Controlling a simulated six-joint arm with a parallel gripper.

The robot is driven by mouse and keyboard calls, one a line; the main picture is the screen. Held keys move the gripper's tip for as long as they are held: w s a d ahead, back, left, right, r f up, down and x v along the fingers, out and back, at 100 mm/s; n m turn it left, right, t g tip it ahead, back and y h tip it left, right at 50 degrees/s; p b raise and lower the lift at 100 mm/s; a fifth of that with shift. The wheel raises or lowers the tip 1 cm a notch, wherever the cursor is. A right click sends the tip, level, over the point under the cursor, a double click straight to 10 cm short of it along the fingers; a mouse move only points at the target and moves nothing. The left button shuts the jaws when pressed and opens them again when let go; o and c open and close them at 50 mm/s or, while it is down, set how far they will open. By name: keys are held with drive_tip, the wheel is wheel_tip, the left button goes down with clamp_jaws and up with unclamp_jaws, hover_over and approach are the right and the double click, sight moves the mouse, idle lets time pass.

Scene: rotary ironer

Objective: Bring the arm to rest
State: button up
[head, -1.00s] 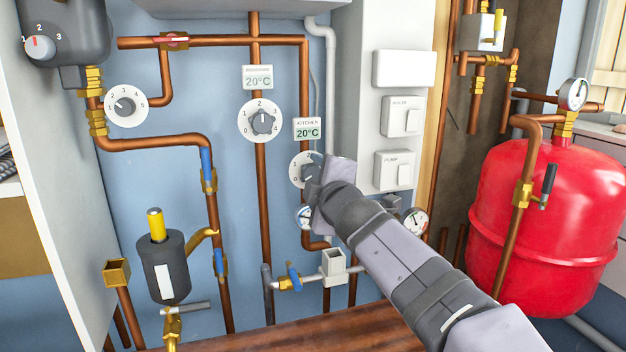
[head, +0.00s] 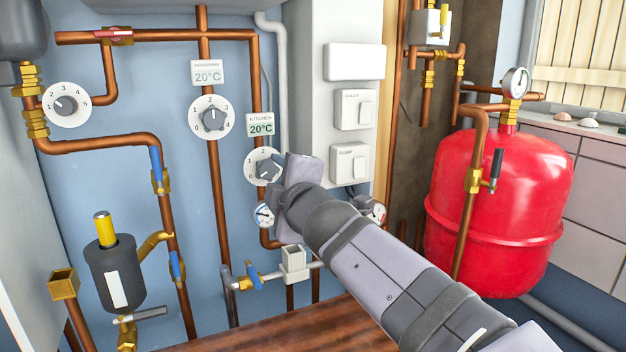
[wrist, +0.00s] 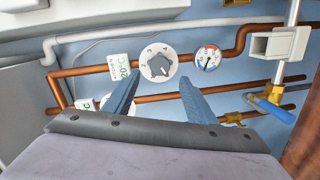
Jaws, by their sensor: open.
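My gripper (wrist: 158,78) shows in the wrist view as two blue-grey fingers, spread apart with nothing between them. They point at the wall pipework. The kitchen dial (wrist: 158,64), white with a grey knob, lies beyond the gap between the fingertips; I cannot tell how far off it is. In the head view my arm (head: 370,260) reaches up and left from the lower right. Its end is in front of the wall beside the kitchen dial (head: 260,165) and hides part of it. The fingertips are hard to make out there.
Copper pipes (head: 213,190) and a second dial (head: 212,118) are to the left. A wall cabinet with switches (head: 352,110) stands just behind and above the arm. A red tank (head: 500,210) is on the right. A wooden top (head: 270,325) lies below.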

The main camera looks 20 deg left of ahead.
drive_tip(key=shift+w, duration=0.1)
drive_tip(key=w+d+f+m+g+h+p, duration=0.1)
drive_tip(key=w+d+f+m+h+p, duration=0.15)
drive_tip(key=d+f+m+p, duration=0.4)
drive_tip(key=w+d+f+m+g+h+p, duration=0.1)
drive_tip(key=w+d+h+p, duration=0.2)
drive_tip(key=d, duration=0.7)
drive_tip(key=s+d+f+m+g+h+p, duration=0.1)
drive_tip(key=s+d+f+m+h+p, duration=0.15)
drive_tip(key=d, duration=0.45)
drive_tip(key=s+d+f+m+g+h+p, duration=0.2)
drive_tip(key=s+d+f+m+p, duration=0.15)
drive_tip(key=d, duration=0.25)
drive_tip(key=s+d+f+m+g+p, duration=0.1)
drive_tip(key=s+d+m+g+p, duration=0.1)
drive_tip(key=s, duration=0.6)
drive_tip(key=s+d+f+m+g+p, duration=0.1)
drive_tip(key=s+d+m+g+p, duration=0.2)
drive_tip(key=s+d, duration=0.4)
drive_tip(key=s+d+f+m+g+h+p, duration=0.1)
drive_tip(key=s+d+m+p, duration=0.3)
drive_tip(key=s, duration=0.4)
drive_tip(key=shift+s+d+f+m+g+p, duration=0.35)
drive_tip(key=shift+f+m+g+p, duration=0.35)
drive_tip(key=shift+p, duration=0.5)
drive_tip(key=shift+w+r, duration=0.1)
drive_tip(key=shift+r, duration=0.05)
